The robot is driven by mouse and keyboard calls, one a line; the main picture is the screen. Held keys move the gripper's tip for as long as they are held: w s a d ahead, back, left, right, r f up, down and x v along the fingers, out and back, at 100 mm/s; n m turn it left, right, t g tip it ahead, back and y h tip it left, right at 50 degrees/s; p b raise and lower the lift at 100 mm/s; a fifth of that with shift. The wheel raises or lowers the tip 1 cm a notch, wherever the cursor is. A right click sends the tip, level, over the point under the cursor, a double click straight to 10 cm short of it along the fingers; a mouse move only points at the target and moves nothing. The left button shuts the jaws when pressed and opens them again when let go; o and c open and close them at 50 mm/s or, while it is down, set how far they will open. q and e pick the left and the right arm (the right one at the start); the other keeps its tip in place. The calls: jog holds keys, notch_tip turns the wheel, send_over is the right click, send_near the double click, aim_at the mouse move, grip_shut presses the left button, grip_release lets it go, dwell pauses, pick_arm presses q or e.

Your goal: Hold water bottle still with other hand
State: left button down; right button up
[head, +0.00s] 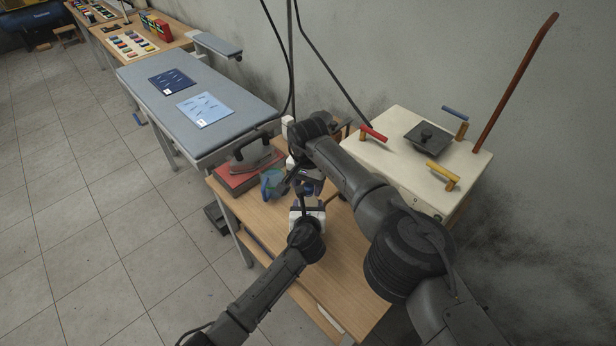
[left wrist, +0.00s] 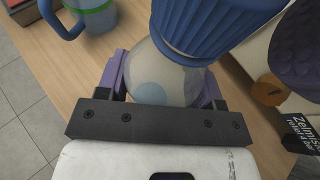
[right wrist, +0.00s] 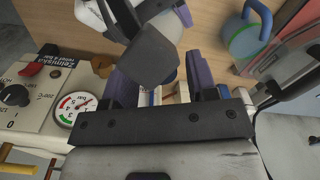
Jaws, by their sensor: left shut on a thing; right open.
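The water bottle has a ribbed blue cap (left wrist: 205,28) and a clear, rounded body (left wrist: 160,72) in the left wrist view. My left gripper (left wrist: 165,88) is shut on its body, with a purple finger on each side. In the head view my left gripper (head: 307,203) is low over the wooden table, and the bottle is mostly hidden by the arms. My right gripper (head: 304,178) is just beyond and above it. In the right wrist view my right gripper (right wrist: 162,78) is open; a grey shape shows near its fingers, and I cannot tell whether it touches the bottle.
A mug with a blue handle (head: 270,184) stands left of the grippers, also seen in the right wrist view (right wrist: 246,40). An iron (head: 250,156) rests on a red pad behind it. A cream steam unit (head: 385,160) with coloured handles stands right. The front tabletop (head: 345,265) is clear.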

jog(key=shift+f, duration=0.2)
jog(key=shift+c, duration=0.3)
jog(key=c, duration=0.9)
jog(key=shift+m, duration=1.6)
jog(key=o, duration=1)
jog(key=shift+o, duration=0.2)
jog(key=shift+r, duration=0.15)
jog(key=shift+r, duration=2.15)
